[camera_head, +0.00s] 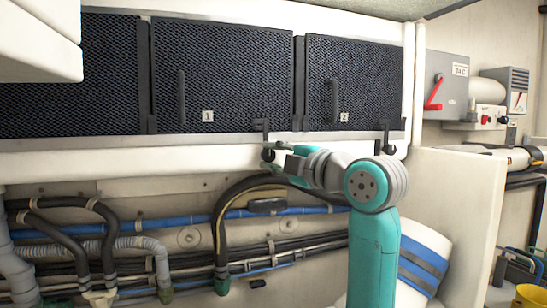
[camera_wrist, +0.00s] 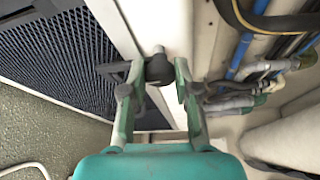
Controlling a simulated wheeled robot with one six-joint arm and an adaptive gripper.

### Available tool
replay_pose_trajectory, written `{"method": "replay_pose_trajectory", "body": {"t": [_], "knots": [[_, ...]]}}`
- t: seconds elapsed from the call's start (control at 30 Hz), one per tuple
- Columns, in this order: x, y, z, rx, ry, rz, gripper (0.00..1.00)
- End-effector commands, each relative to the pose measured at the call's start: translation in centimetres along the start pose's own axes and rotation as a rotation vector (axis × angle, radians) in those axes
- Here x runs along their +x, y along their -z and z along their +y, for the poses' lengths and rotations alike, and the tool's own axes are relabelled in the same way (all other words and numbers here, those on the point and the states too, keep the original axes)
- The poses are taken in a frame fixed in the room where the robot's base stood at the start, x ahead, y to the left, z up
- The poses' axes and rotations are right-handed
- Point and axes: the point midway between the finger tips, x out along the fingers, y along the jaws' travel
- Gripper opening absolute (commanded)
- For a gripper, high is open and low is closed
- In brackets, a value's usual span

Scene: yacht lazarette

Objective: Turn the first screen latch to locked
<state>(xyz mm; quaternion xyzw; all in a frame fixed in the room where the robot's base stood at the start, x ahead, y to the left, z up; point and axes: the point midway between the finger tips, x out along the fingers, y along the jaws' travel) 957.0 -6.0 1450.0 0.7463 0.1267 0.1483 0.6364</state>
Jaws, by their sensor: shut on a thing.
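The first screen (camera_head: 225,75) is a dark mesh panel with a "1" label, set in the upper wall. Its black latch (camera_head: 265,133) is at the panel's lower right corner, with a short arm standing up over the light sill and a round hub below. In the wrist view the latch hub (camera_wrist: 158,69) lies between the fingers, and its arm points left toward the mesh. My gripper (camera_head: 270,155) is shut on the latch, with one finger on each side in the wrist view (camera_wrist: 154,84). The fingers partly hide the latch in the head view.
A second screen (camera_head: 355,85), labelled "2", is to the right, with its own black latch (camera_head: 386,140) below its right corner. Hoses and blue pipes (camera_head: 160,222) run below the ledge. A grey switch box (camera_head: 447,86) with a red lever is at right.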

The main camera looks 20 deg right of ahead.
Motion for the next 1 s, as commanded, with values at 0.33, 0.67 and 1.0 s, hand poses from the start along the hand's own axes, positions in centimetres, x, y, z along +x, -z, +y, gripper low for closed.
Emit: {"method": "replay_pose_trajectory", "body": {"t": [0.33,0.67,1.0], "knots": [[0.1,0.0,0.2,0.000,-0.005,0.000,0.55],[-0.4,0.0,0.1,0.000,-0.003,-0.001,0.55],[-6.0,-0.1,0.1,-0.001,-0.005,-0.003,0.55]]}}
